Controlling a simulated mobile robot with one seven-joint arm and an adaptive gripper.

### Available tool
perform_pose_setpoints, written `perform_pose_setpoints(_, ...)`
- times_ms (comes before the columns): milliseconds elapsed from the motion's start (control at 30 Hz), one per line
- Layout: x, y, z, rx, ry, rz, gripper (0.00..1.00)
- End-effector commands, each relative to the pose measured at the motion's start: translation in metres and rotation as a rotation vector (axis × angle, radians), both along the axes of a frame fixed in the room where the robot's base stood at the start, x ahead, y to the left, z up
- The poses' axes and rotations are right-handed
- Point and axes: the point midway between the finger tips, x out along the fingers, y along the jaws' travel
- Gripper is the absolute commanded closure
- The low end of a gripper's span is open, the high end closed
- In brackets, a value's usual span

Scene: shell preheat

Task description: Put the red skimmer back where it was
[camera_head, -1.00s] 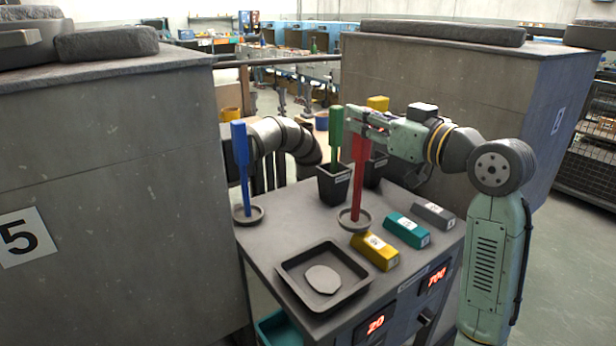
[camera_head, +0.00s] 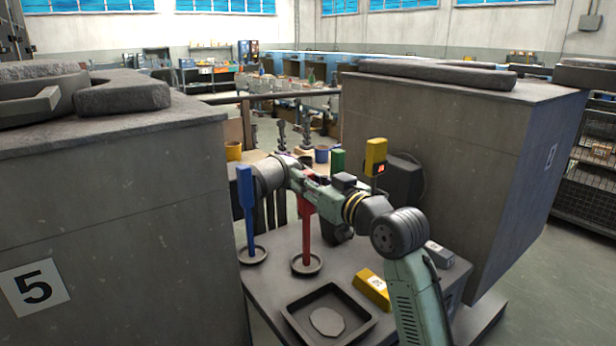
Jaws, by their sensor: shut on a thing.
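The red skimmer (camera_head: 307,225) is upright, its round dish (camera_head: 306,264) low at the cart top, right of the blue skimmer (camera_head: 249,220). I cannot tell whether the dish touches the cart top. My gripper (camera_head: 306,186) is shut on the upper part of the red handle, and my arm hides some of it. The green skimmer (camera_head: 338,160) stands behind my arm; its dark cup (camera_head: 331,232) is mostly hidden.
The grey cart top (camera_head: 282,278) also carries a square tray (camera_head: 289,312) with a flat grey piece, a yellow bar (camera_head: 370,287) and a grey bar (camera_head: 440,257). A yellow device (camera_head: 376,155) stands behind my arm. Large grey blocks flank the cart.

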Motion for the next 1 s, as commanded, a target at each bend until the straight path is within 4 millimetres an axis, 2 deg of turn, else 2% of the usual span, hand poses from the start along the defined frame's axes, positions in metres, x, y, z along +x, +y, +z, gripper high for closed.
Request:
perform_pose_setpoints(300, -0.0005, 0.0002, -0.0031, 0.000, -0.004, 0.001, 1.00)
perform_pose_setpoints(333, -0.0004, 0.0004, -0.0035, -0.001, -0.002, 0.001, 0.77)
perform_pose_setpoints(633, -0.0003, 0.0003, -0.0024, -0.001, -0.002, 0.001, 0.57)
perform_pose_setpoints(1000, -0.0016, -0.0010, 0.0012, -0.001, -0.002, 0.000, 0.57)
